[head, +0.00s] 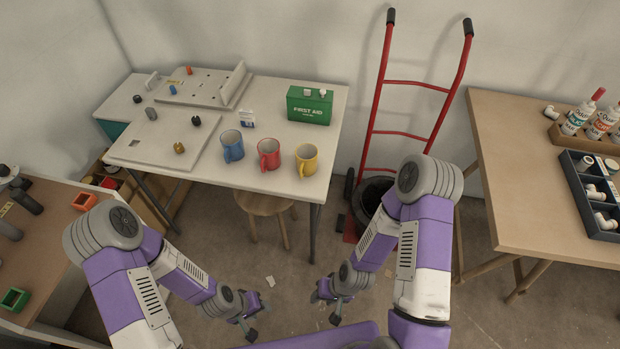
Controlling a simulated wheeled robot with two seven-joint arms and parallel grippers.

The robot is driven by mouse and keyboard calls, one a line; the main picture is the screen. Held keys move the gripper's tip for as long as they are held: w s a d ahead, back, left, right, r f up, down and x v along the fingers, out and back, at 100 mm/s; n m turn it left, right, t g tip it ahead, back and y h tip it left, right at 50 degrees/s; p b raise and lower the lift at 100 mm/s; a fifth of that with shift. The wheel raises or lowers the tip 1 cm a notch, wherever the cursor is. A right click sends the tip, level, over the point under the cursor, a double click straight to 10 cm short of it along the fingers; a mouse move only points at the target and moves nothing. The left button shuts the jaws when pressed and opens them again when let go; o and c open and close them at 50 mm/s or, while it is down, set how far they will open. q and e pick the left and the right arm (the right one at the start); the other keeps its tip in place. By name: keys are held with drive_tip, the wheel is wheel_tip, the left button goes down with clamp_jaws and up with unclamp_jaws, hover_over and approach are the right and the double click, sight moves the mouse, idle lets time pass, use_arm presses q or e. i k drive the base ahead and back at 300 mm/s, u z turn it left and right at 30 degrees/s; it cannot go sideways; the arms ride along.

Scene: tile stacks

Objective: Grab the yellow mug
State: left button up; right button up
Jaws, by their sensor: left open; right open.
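The yellow mug (307,159) stands upright near the front right corner of the white table (285,185). It is the rightmost of three mugs in a row. A red mug (269,154) and a blue mug (232,146) stand to its left. My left gripper (252,325) is open and empty, low over the floor in front of the table. My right gripper (325,308) is open and empty, also low, below and in front of the yellow mug. Both grippers are well apart from the mugs.
Pale boards with small parts lie at the table's left. A wooden stool (264,203) is under the front edge. A red hand truck (400,135) stands right of the table. Wooden benches flank both sides.

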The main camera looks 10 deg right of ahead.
sight(306, 154)
drive_tip(key=u, duration=0.85)
drive_tip(key=i, duration=0.5)
drive_tip(key=z, duration=1.05)
